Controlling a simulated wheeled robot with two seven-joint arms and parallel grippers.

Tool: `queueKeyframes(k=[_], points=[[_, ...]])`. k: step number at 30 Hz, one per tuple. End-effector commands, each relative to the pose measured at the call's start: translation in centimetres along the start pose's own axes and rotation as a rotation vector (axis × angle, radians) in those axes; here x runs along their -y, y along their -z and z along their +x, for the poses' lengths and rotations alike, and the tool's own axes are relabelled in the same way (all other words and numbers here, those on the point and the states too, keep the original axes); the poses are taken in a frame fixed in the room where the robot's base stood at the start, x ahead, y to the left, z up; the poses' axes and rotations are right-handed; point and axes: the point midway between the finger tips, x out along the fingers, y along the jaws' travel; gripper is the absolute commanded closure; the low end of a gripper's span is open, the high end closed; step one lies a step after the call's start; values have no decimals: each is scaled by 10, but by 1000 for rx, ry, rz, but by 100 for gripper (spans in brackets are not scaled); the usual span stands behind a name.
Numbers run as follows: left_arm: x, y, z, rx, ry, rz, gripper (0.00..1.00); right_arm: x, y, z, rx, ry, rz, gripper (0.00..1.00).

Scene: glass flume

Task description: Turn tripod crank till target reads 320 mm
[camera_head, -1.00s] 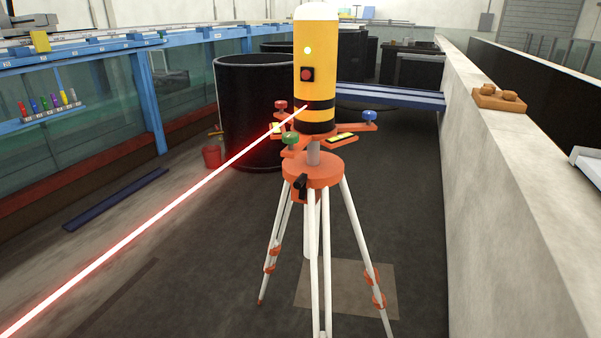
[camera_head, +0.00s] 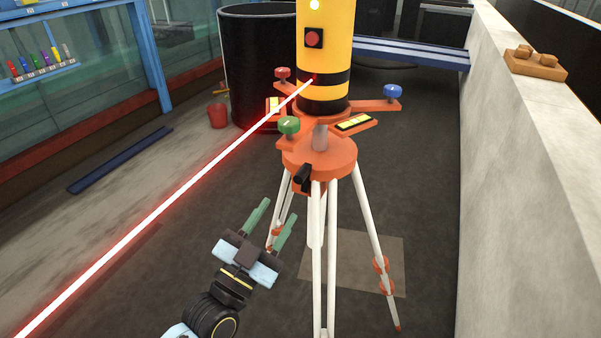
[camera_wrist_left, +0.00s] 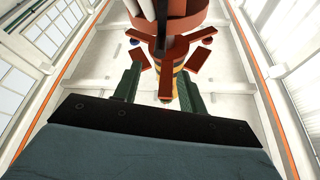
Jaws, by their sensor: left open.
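The tripod (camera_head: 332,238) stands upright with white legs and an orange head (camera_head: 333,160). The crank (camera_head: 303,175), with a black grip, sticks out at the front left of the head. A yellow and black laser instrument (camera_head: 324,60) sits on top and sends a red beam down to the left. My left gripper (camera_head: 272,219) is open and empty, with green fingers, below and left of the crank. In the left wrist view the fingers (camera_wrist_left: 156,85) point up at the underside of the orange head (camera_wrist_left: 165,22). My right gripper is not in view. The target and its reading are not visible.
A concrete wall (camera_head: 530,190) runs along the right, with a small wooden block (camera_head: 536,66) on top. A black tank (camera_head: 257,55) and a red bucket (camera_head: 218,116) stand behind left. A glass flume (camera_head: 60,100) is at the left. The floor around the tripod is mostly clear.

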Motion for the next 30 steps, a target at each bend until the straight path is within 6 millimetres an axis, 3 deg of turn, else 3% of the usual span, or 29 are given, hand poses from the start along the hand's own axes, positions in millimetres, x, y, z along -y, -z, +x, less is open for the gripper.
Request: queueKeyframes(k=[6,13,18,27,30], points=[[0,2,50,-2,0,-1,59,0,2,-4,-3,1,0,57],[0,0,86,1,0,-1,59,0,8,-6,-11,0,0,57],[0,-1,97,2,-1,-1,59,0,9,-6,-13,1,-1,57],[0,-1,98,3,-1,-1,59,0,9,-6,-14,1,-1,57],[0,-1,98,3,-1,-1,72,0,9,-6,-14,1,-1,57]])
